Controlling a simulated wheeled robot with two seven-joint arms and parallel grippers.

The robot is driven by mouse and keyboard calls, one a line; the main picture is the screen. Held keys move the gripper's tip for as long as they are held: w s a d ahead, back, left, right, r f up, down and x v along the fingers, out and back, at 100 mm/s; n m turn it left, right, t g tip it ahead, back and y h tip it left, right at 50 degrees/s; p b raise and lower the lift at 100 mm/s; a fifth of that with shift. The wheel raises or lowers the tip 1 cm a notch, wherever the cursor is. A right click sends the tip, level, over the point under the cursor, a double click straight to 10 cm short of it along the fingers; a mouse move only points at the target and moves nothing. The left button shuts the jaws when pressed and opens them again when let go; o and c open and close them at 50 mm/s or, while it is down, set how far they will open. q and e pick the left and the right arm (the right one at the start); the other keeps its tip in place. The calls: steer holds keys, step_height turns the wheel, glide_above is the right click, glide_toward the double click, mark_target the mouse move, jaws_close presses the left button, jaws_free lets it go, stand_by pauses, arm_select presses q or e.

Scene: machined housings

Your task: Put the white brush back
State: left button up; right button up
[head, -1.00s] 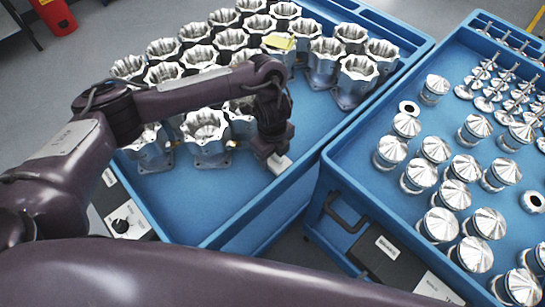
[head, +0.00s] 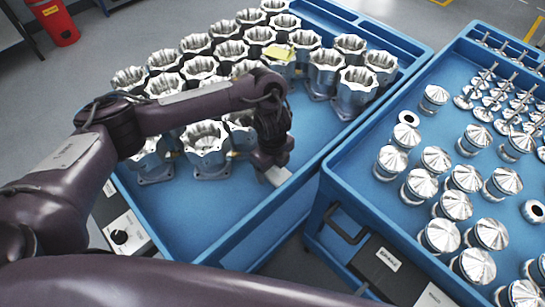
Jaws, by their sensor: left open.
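My left gripper (head: 270,165) hangs from the left arm over the front right part of the blue cart with housings (head: 225,222). Its jaws are open, though its fingers are mostly hidden by the wrist. A small white block-like thing (head: 279,176) shows right at the fingertips, near the cart's right rim. It may be the white brush, but bristles cannot be made out, and I cannot tell whether the jaws touch it. My right gripper is not in view.
Several silver machined housings (head: 206,142) stand in rows on the cart, close left of my gripper. A yellow item (head: 279,52) lies on one housing. A second blue cart (head: 335,200) at right holds several shiny pistons (head: 435,160). Bare cart surface lies in front.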

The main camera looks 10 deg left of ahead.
arm_select(q)
step_height(320, 180, up, 11)
steer(key=p, duration=0.2)
steer(key=shift+p, duration=0.3)
steer(key=shift+r, duration=0.5)
